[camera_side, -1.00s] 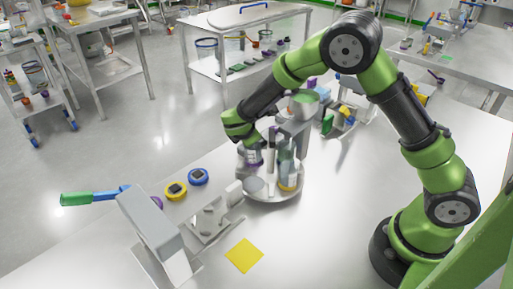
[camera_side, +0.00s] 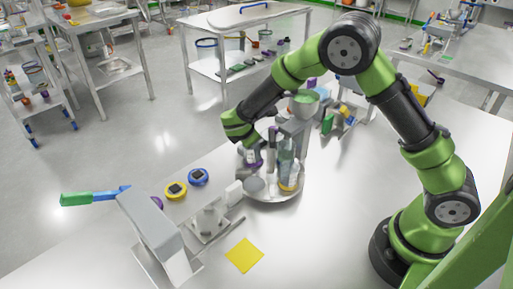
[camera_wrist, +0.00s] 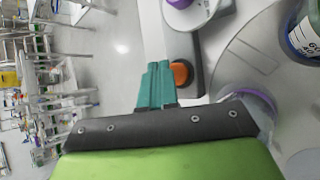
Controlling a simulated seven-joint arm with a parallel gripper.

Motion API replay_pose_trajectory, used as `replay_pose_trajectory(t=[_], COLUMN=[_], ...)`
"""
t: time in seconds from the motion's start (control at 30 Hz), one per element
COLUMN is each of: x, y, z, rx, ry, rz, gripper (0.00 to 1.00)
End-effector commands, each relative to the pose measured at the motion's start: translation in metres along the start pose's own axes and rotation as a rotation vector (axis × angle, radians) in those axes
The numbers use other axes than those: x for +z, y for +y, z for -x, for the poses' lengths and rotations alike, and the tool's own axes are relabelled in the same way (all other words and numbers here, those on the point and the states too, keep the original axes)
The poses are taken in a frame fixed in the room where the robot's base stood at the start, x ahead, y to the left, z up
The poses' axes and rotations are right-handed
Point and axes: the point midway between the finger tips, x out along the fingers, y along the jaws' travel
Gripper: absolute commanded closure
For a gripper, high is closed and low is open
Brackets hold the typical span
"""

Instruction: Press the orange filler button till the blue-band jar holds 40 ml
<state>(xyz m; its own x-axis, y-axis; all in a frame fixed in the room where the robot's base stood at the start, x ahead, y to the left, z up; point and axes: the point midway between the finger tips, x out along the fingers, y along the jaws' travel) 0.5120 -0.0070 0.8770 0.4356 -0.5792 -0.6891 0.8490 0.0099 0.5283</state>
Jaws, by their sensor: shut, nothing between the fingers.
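The orange button (camera_wrist: 181,73) sits on a grey housing in the wrist view. My gripper (camera_wrist: 160,68) is shut and empty, its teal fingertips just left of the button. I cannot tell whether they touch it. A clear jar (camera_wrist: 305,38) with dark blue around it and printed volume marks is cut off at the right edge. Its fill level is unreadable. In the side view, my gripper (camera_side: 250,157) is beside the filler, its fingers hard to make out. The filler has a green-topped hopper (camera_side: 304,101) and a round plate (camera_side: 273,197) with clear vessels on it.
A blue ring-shaped item (camera_side: 198,177) and a yellow one (camera_side: 175,191) lie left of the filler. A grey upright device (camera_side: 153,235) and a yellow square (camera_side: 244,256) are in front. The bench right of the square is clear.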

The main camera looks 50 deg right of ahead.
Motion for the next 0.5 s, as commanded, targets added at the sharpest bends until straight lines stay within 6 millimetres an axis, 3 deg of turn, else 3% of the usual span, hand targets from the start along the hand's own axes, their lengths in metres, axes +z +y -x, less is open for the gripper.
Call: replay_pose_trajectory(t=[0.03,0.5], x=[-0.0069,0.0014], y=[-0.0158,-0.0147], z=[-0.0062,0.0028], rx=[-0.028,-0.028], ry=[0.003,0.001], rz=[0.019,0.020], gripper=[1.00,1.00])
